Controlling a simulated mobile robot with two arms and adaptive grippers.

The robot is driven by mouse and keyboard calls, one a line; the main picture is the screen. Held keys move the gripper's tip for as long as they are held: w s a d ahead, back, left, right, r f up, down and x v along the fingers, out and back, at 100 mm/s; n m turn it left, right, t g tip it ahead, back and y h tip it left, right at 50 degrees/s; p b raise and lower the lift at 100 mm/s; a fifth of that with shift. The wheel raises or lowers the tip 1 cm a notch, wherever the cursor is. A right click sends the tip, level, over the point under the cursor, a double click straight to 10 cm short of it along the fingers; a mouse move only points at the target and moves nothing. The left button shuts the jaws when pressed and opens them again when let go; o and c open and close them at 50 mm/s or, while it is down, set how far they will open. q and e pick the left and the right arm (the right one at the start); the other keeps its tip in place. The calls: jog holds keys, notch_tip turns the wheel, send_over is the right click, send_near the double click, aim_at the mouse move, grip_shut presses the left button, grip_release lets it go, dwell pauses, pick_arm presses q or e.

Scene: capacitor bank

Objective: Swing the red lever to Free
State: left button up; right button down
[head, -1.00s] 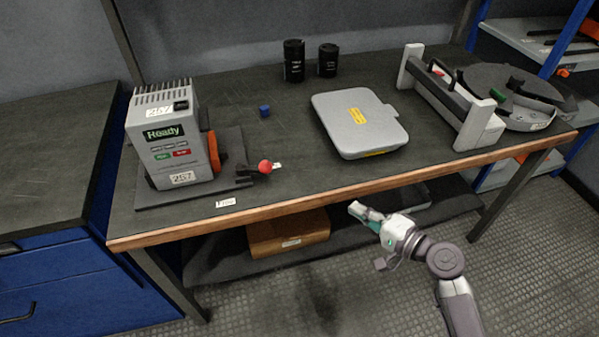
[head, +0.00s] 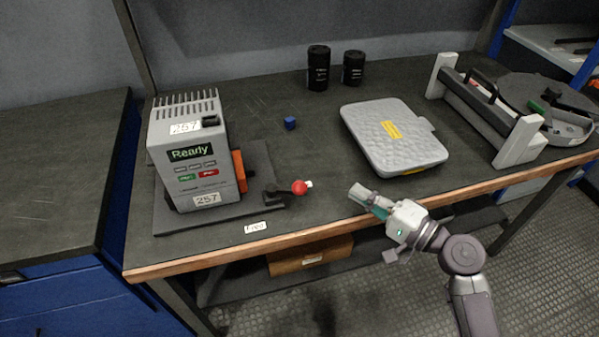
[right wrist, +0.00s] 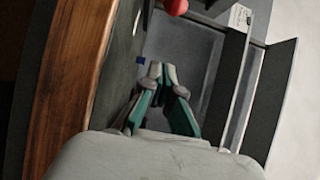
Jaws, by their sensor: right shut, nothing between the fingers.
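The red lever's ball knob (head: 299,187) sticks out to the right of a dark pivot (head: 276,194) at the front of the base plate. A label reading "Free" (head: 256,227) lies on the bench just in front of it. The grey "Ready" unit (head: 192,150) stands behind on that plate. My right gripper (head: 360,193) is shut and empty, at the bench's front edge, right of the knob and apart from it. In the right wrist view, the knob (right wrist: 176,5) is at the top edge, beyond the shut fingertips (right wrist: 161,68). My left gripper is not in view.
A grey flat case (head: 390,138), a small blue cube (head: 290,122) and two black cylinders (head: 318,68) sit on the bench (head: 260,100). A white-ended frame (head: 520,141) stands at the right. The bench between knob and case is clear.

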aim_at(289, 188)
jog(key=shift+w+a, duration=0.3)
jog(key=shift+a, duration=0.05)
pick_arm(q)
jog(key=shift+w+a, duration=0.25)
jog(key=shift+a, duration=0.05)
pick_arm(e)
jog(key=shift+d, duration=0.1)
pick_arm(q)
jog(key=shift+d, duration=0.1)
pick_arm(e)
jog(key=shift+s+d, duration=0.1)
jog(key=shift+s, duration=0.05)
jog(key=x, duration=0.9)
jog(key=shift+a+r+p, duration=0.1)
jog(key=shift+a+p, duration=0.1)
jog(key=shift+p, duration=0.1)
jog(key=shift+s+a+p, duration=0.3)
jog(key=shift+s+a, duration=0.45)
jog(key=shift+s, duration=0.3)
jog(key=shift+s+a, duration=0.15)
jog(key=shift+s, duration=0.35)
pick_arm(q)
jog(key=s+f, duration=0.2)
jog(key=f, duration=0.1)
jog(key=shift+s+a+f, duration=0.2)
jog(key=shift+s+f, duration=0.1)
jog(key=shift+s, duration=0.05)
